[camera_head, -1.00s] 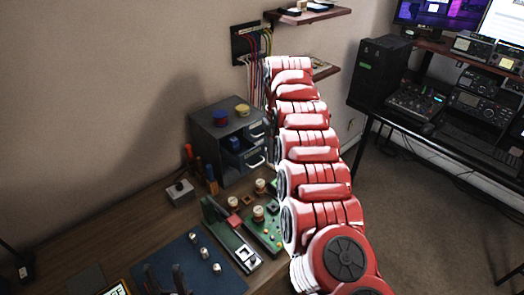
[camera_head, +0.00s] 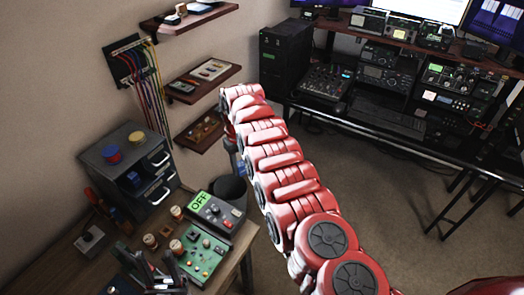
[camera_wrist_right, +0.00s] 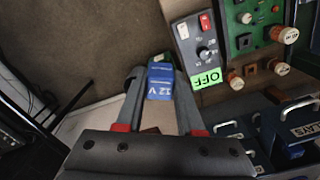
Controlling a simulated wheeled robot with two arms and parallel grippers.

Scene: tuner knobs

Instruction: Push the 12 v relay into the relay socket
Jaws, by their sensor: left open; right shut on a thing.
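The blue 12 V relay (camera_wrist_right: 160,86) is between the fingertips of my right gripper (camera_wrist_right: 156,73), which is shut on it, in the right wrist view. It is held in the air over the floor, beside the grey control box with the green OFF label. The green circuit board (camera_head: 202,256) lies on the bench and also shows in the right wrist view (camera_wrist_right: 270,12). I cannot tell which part on it is the relay socket. My left gripper (camera_head: 155,270) is open at the lower left.
The OFF control box (camera_head: 222,213) stands at the bench's right edge by a dark round container (camera_head: 229,188). A grey drawer cabinet (camera_head: 125,172) stands behind. Wall shelves (camera_head: 203,80) and hanging cables are above. Open floor lies right of the bench.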

